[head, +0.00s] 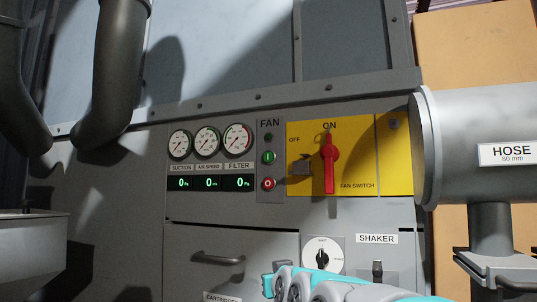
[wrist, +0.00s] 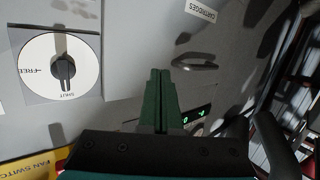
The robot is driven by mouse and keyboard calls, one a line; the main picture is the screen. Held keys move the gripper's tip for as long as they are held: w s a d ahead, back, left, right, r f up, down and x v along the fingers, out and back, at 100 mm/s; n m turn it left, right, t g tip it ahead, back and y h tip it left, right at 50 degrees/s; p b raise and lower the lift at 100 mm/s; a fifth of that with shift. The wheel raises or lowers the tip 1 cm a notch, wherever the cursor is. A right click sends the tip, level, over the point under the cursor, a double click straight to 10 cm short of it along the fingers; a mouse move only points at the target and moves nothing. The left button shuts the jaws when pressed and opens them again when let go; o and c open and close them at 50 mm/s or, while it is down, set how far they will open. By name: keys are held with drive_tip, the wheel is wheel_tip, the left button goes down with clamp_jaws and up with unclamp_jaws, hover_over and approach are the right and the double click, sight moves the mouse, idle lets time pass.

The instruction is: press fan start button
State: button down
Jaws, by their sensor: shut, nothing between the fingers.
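The green fan start button (head: 268,157), marked I, is on the narrow grey FAN strip in the head view. A red button (head: 268,184) marked O is below it, and a small dark green lamp (head: 268,137) is above it. In the wrist view my gripper (wrist: 161,73) has its green fingers together with nothing between them, in front of the cabinet face. The buttons cannot be made out there. In the head view my teal arm is low, below the FAN strip; the fingertips cannot be made out.
The red fan switch handle (head: 329,163) stands upright at ON on the yellow plate (head: 365,150). Three gauges and digital readouts (head: 208,184) showing 0 are left of the strip. A hose pipe (head: 460,120) protrudes right.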

drive_tip(key=w+a+r+t+y+p, duration=0.1)
drive_tip(key=a+r+t, duration=0.15)
drive_tip(key=r, duration=0.55)
drive_tip(key=w+a+r+t, duration=0.2)
drive_tip(key=r+t, duration=0.1)
drive_tip(key=r, duration=0.5)
drive_tip(key=m+t, duration=0.1)
drive_tip(key=t, duration=0.3)
approach(264, 159)
drive_tip(key=s+a+r, duration=0.5)
drive_tip(key=shift+d+r+h+p, duration=0.2)
drive_tip(key=shift+h+p, duration=0.1)
drive_tip(key=shift+p, duration=0.1)
drive_tip(key=shift+w, duration=0.15)
drive_tip(key=w+d, duration=0.1)
drive_tip(key=w, duration=0.1)
drive_tip(key=w+d+b, duration=0.1)
drive_tip(key=w, duration=0.2)
drive_tip(key=w+d+b, duration=0.1)
drive_tip(key=w, duration=0.2)
drive_tip(key=shift+w, duration=0.1)
